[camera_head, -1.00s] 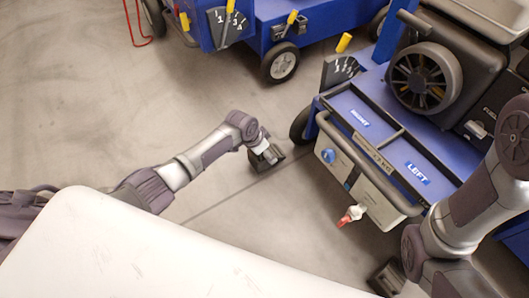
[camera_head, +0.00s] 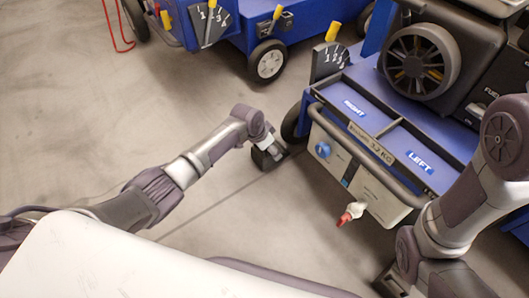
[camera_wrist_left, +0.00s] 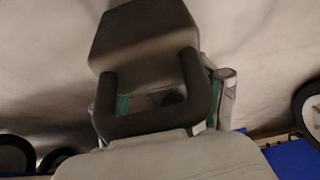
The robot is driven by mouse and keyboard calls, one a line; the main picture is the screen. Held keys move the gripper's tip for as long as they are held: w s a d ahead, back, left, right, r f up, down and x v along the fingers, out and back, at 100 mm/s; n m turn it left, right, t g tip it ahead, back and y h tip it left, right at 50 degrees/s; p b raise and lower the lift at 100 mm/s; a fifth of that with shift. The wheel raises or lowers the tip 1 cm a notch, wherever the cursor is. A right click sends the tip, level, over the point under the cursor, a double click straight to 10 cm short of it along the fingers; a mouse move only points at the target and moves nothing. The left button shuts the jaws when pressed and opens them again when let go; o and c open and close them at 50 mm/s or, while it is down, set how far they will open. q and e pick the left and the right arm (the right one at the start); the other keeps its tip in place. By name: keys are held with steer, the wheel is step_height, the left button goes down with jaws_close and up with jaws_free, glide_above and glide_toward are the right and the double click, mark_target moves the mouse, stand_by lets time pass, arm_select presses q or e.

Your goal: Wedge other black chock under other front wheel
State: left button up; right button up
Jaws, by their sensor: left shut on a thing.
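My left gripper (camera_head: 272,150) is shut on a black chock (camera_head: 264,159) and holds it low, close to the floor. In the left wrist view the chock (camera_wrist_left: 145,38) shows its grey sloped face and its dark handle, with the finger pads around the handle. A black front wheel (camera_head: 291,124) of the near blue cart (camera_head: 345,92) is just up and right of the chock; I cannot tell whether they touch. My right arm comes down at the right. A dark block (camera_head: 388,281) shows by its end at the bottom; the right fingers cannot be made out.
The near cart carries a handle bar, a grey front panel (camera_head: 365,170) and a red-tipped fitting (camera_head: 348,214) that sticks out. A second blue cart (camera_head: 250,18) with wheels stands behind, and a red cable (camera_head: 115,30) lies on the floor. The floor at left is clear.

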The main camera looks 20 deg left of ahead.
mark_target(279, 146)
arm_select(q)
steer(key=shift+w+d+b, duration=0.75)
steer(key=shift+w, duration=0.3)
steer(key=shift+w+d+r, duration=0.1)
steer(key=shift+w+d, duration=0.2)
steer(key=o, duration=1.7)
steer(key=shift+o, duration=0.2)
steer(key=shift+s, duration=0.1)
steer(key=v, duration=1.2)
